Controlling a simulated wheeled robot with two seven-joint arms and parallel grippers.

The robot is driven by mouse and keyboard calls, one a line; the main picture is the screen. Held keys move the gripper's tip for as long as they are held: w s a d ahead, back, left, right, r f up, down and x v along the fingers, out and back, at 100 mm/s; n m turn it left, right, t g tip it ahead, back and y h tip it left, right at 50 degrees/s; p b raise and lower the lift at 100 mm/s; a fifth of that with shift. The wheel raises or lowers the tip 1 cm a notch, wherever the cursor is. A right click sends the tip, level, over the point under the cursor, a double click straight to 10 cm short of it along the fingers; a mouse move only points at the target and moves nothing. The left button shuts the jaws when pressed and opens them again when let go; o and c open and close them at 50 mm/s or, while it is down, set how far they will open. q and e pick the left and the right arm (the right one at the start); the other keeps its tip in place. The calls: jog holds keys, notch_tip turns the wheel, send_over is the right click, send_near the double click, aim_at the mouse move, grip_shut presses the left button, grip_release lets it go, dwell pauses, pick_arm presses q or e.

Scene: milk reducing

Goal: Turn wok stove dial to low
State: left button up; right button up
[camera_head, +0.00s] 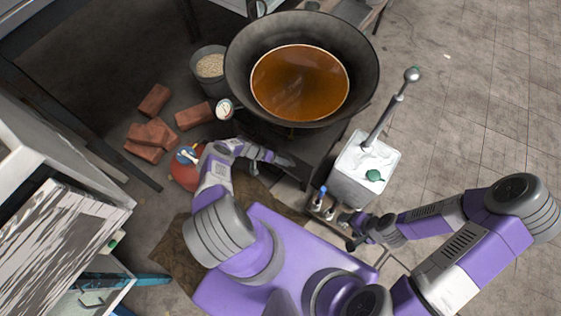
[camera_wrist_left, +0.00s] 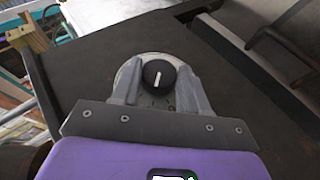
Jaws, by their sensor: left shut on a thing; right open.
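The wok (camera_head: 236,75) stands at the upper middle of the head view with brown-orange liquid (camera_head: 300,84) in it. The stove dial (camera_wrist_left: 158,76) is a round black knob with a white pointer line, on a dark panel in the left wrist view. Its pointer is close to upright in that picture. My left gripper (camera_wrist_left: 160,88) has its two grey fingers on either side of the dial and is shut on it. In the head view my left gripper (camera_head: 284,160) is below the wok, and the dial cannot be made out there. My right gripper (camera_head: 350,232) is open and empty near the white container.
A white square container (camera_head: 352,190) with a long-handled tool stands right of the wok. Small bottles (camera_head: 318,200) stand beside it. A red gas cylinder (camera_head: 184,177), bricks (camera_head: 150,138) and a bucket (camera_head: 208,64) are at left. The tiled floor at right is clear.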

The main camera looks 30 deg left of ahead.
pick_arm(q)
jog(key=shift+d, duration=0.15)
jog(key=o, duration=1)
jog(key=shift+r, duration=0.1)
jog(key=p+v, duration=0.2)
jog(key=v, duration=0.5)
jog(key=shift+s+a+r, duration=0.1)
jog(key=shift+a, duration=0.2)
